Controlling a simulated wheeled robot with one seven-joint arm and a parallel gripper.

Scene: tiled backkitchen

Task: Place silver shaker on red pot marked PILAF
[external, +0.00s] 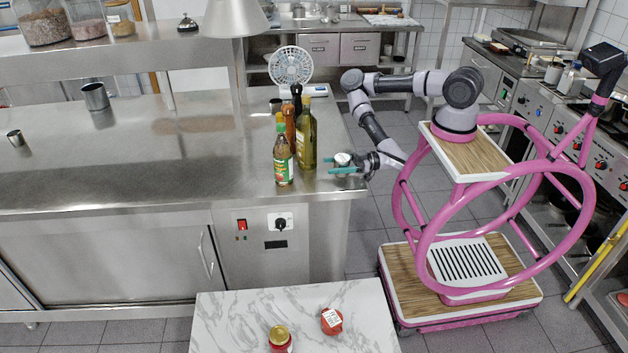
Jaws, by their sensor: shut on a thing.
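My gripper (336,164), with teal fingers, is at the right end of the steel counter and points left. It is shut on a small silver shaker (342,158), which shows between the fingers. Whether the shaker touches the counter cannot be told. A red pot (331,321) with a white label stands on the marble-topped table (235,315) in the foreground, well below my gripper in the picture. Its lettering is too small to read. A red jar with a gold lid (279,334) stands left of it, and its marking is not readable either.
Just left of my gripper stand an oil bottle (307,138), a green-labelled bottle (284,160) and a brown mill (289,125). A white fan (291,66) is behind them. Two metal cups (95,97) (16,138) are far left. The counter's middle is clear.

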